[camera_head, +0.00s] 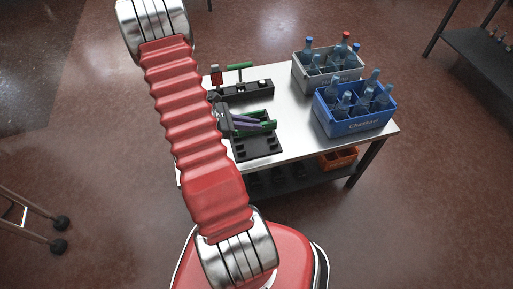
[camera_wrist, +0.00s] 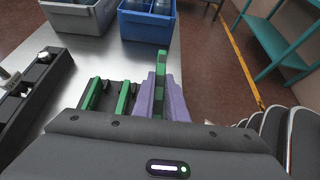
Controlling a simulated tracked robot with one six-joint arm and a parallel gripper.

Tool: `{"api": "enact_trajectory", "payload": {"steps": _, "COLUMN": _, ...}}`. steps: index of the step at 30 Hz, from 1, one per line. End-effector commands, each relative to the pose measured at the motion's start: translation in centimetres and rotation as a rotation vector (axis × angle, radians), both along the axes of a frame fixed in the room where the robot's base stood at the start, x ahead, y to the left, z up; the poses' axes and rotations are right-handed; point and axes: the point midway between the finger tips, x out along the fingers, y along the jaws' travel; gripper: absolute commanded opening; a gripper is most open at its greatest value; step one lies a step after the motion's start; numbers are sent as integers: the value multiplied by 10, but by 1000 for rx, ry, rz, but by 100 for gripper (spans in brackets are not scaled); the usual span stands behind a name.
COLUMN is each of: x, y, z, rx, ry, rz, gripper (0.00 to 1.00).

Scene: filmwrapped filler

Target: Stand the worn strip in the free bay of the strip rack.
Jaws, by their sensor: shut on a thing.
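My gripper (camera_wrist: 161,84) has purple fingers shut on a green strip, the worn strip (camera_wrist: 162,60), which sticks out beyond the fingertips. Wear on it is too small to see. The black strip rack (camera_head: 259,147) lies on the table below and in front of my gripper (camera_head: 248,123) in the head view. In the wrist view, two other green strips (camera_wrist: 122,98) (camera_wrist: 92,93) stand at the rack, left of the held one. The gripper body hides much of the rack, and I cannot tell whether the held strip touches it.
A black fixture (camera_head: 250,91) with a red part and a green handle lies behind the rack. A grey crate (camera_head: 305,79) and a blue crate (camera_head: 353,125), both holding bottles, stand on the right of the steel table (camera_head: 295,145). An orange bin (camera_head: 340,159) sits on the lower shelf.

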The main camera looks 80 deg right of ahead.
Motion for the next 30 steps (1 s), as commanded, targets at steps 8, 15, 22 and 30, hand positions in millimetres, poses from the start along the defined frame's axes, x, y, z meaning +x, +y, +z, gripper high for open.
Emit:
{"api": "enact_trajectory", "payload": {"steps": 8, "x": 1, "y": 0, "z": -6, "rx": 1, "ry": 1, "rz": 2, "gripper": 0}}
{"api": "enact_trajectory", "payload": {"steps": 15, "x": 0, "y": 1, "z": -37, "rx": 3, "ry": 3, "rz": 2, "gripper": 0}}
{"api": "enact_trajectory", "payload": {"steps": 22, "x": 1, "y": 0, "z": -57, "rx": 0, "ry": 1, "rz": 4, "gripper": 0}}
{"api": "enact_trajectory", "payload": {"steps": 30, "x": 1, "y": 0, "z": -58, "rx": 0, "ry": 0, "rz": 3, "gripper": 0}}
